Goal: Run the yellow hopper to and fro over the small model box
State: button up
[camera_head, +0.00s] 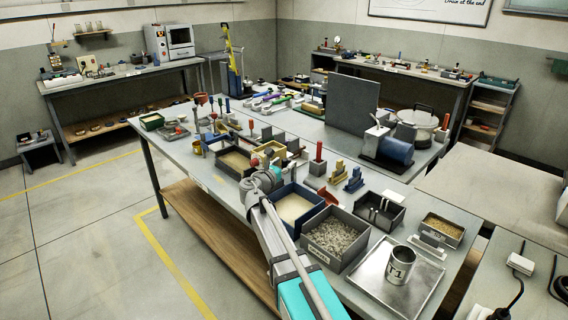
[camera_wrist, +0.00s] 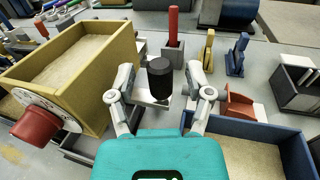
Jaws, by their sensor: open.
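The yellow hopper (camera_wrist: 107,58) is an open yellow box filled with sand, at the left of the wrist view. A pale disc and a red knob (camera_wrist: 36,122) are on its near end. In the head view the hopper (camera_head: 268,150) is partly hidden behind my gripper. A black upright cylinder (camera_wrist: 159,80) stands between my open fingers (camera_wrist: 163,88), seemingly a handle; whether the fingers touch it is unclear. In the head view my gripper (camera_head: 262,180) is over the bench. A grey box with sand (camera_head: 235,161), possibly the small model box, is beside the hopper, left of my gripper.
A blue box of sand (camera_head: 296,206) is close to the right of my gripper. A grey gravel bin (camera_head: 336,238) and a metal tray with a can (camera_head: 398,283) stand nearer. A red-handled tool (camera_wrist: 173,22) and small yellow and blue pieces stand beyond. The bench is crowded.

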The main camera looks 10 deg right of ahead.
jog(key=shift+w+d, duration=0.35)
jog(key=shift+w, duration=0.05)
jog(key=shift+c, duration=0.3)
grip_shut()
